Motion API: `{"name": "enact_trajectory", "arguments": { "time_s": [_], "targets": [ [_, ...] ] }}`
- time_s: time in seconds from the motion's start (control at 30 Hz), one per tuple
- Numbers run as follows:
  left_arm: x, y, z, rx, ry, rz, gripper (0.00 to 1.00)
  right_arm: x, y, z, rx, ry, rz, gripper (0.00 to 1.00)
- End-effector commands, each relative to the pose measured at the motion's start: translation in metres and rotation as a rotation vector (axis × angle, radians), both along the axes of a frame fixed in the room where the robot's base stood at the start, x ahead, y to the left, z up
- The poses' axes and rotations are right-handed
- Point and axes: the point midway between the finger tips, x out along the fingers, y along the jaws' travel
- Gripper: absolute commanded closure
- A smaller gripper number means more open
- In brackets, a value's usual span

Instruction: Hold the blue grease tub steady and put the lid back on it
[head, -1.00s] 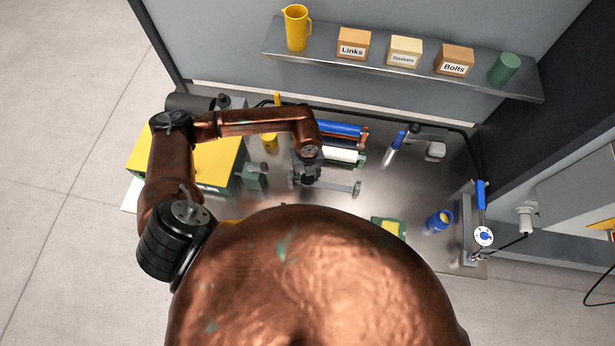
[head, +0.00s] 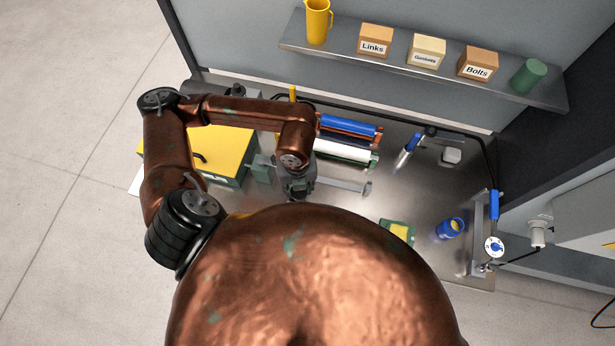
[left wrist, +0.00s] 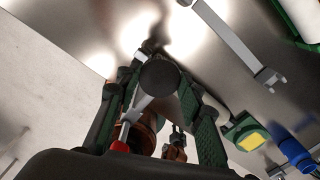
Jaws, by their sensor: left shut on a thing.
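My left gripper (head: 298,188) is over the bench's left-middle part, well left of the tub. In the left wrist view its green-padded fingers are around a dark round piece (left wrist: 159,78), which it grips; I cannot tell whether this is the lid. No other lid can be made out. My right gripper cannot be made out; my copper body hides the front of the bench.
A green-and-yellow block (head: 398,231) lies left of the tub. A grey wrench-like bar (head: 345,185) lies beside my left gripper. Blue and white rollers (head: 346,127) are behind it, and a yellow box (head: 222,150) is at the left. A dial (head: 494,246) stands right of the tub.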

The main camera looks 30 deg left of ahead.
Motion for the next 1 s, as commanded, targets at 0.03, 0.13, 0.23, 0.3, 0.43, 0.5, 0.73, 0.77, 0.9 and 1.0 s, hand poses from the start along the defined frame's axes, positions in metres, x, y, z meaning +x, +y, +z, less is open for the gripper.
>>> {"name": "enact_trajectory", "arguments": {
  "time_s": [0.03,0.13,0.23,0.3,0.43,0.5,0.73,0.77,0.9,1.0],
  "targets": [
    [-0.006,0.000,0.002,-0.001,-0.001,-0.002,0.74,0.000,0.001,-0.001,0.001,0.000,0.000,0.68],
    [-0.014,0.000,0.006,-0.001,0.001,0.000,0.74,0.000,0.003,-0.002,0.003,0.000,-0.001,0.68],
    [-0.018,0.000,0.008,-0.001,0.000,0.000,0.74,0.000,0.003,-0.003,0.003,0.000,-0.001,0.68],
    [-0.019,0.000,0.009,0.000,0.000,0.000,0.74,0.000,0.003,-0.003,0.003,0.000,-0.001,0.68],
    [-0.020,0.000,0.009,0.000,0.000,0.001,0.74,0.000,0.003,-0.002,0.003,0.000,-0.001,0.68],
    [-0.020,0.000,0.009,0.000,0.000,0.001,0.74,0.000,0.003,-0.002,0.003,0.000,-0.001,0.68],
    [-0.018,0.000,0.009,0.000,0.000,-0.020,0.74,0.000,0.002,-0.003,0.002,0.000,0.000,0.68],
    [-0.018,0.000,0.009,0.000,0.000,-0.037,0.74,0.000,0.001,-0.003,0.001,0.000,0.000,0.68],
    [-0.010,0.000,0.009,0.003,-0.001,-0.202,0.74,-0.001,0.000,-0.004,0.000,0.001,0.000,0.68],
    [-0.002,0.001,0.009,0.007,0.000,-0.398,0.74,-0.001,-0.001,-0.005,-0.001,0.002,0.001,0.68]
  ]
}}
